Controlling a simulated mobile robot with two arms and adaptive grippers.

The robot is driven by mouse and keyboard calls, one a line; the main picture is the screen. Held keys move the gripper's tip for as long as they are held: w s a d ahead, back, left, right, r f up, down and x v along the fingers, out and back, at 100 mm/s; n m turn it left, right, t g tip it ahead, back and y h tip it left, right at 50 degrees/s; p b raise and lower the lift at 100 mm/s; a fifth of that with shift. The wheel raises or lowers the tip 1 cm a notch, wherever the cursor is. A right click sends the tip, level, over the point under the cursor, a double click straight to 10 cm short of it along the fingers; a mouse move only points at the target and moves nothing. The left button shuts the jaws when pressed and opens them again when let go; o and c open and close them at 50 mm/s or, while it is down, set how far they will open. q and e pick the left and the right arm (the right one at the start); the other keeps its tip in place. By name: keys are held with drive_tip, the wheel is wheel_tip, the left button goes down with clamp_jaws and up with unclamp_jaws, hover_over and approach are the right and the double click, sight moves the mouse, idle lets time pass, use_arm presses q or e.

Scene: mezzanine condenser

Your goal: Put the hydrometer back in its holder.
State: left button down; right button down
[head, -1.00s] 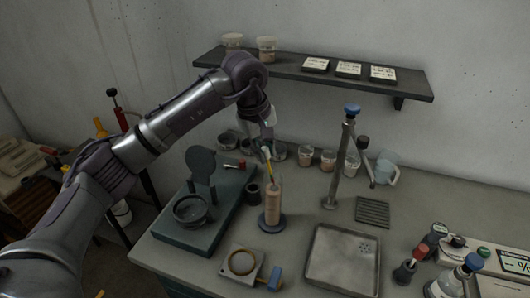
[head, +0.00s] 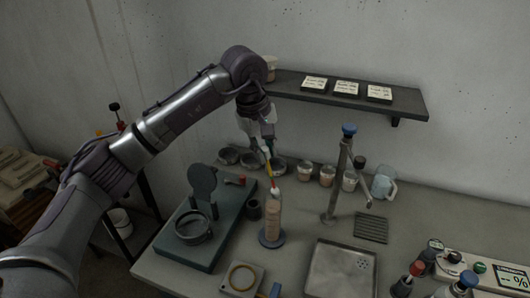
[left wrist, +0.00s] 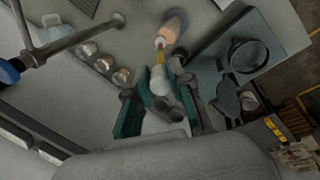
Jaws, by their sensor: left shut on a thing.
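My left gripper (head: 266,147) is shut on the hydrometer (head: 271,172), which hangs nearly upright below it, with a yellow stem and a pale bulb at its lower end. The bulb is at or just above the mouth of a tall cylinder of pinkish liquid (head: 274,218) on a round blue base. The left wrist view also shows the hydrometer (left wrist: 160,58) between the teal fingers (left wrist: 157,92), pointing at the cylinder (left wrist: 173,25). My right gripper is not in view.
A green-grey bench unit (head: 191,254) with a round dish stands left of the cylinder. A metal tray (head: 341,270), a stand with a blue knob (head: 349,131) and several cups are to the right. A shelf (head: 398,104) runs along the wall. The bench between cylinder and stand is clear.

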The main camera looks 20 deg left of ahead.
use_arm(q)
drive_tip(key=shift+w+d+p+v, duration=0.15)
drive_tip(key=shift+p+v, duration=0.3)
drive_tip(key=shift+v, duration=0.4)
drive_tip(key=shift+w+d+p+v, duration=0.1)
drive_tip(key=shift+w+p+v, duration=0.1)
drive_tip(key=shift+p+v, duration=0.45)
drive_tip(key=shift+w+d+p+v, duration=0.15)
drive_tip(key=shift+p+v, duration=0.1)
drive_tip(key=shift+v, duration=0.85)
drive_tip(key=shift+r, duration=0.1)
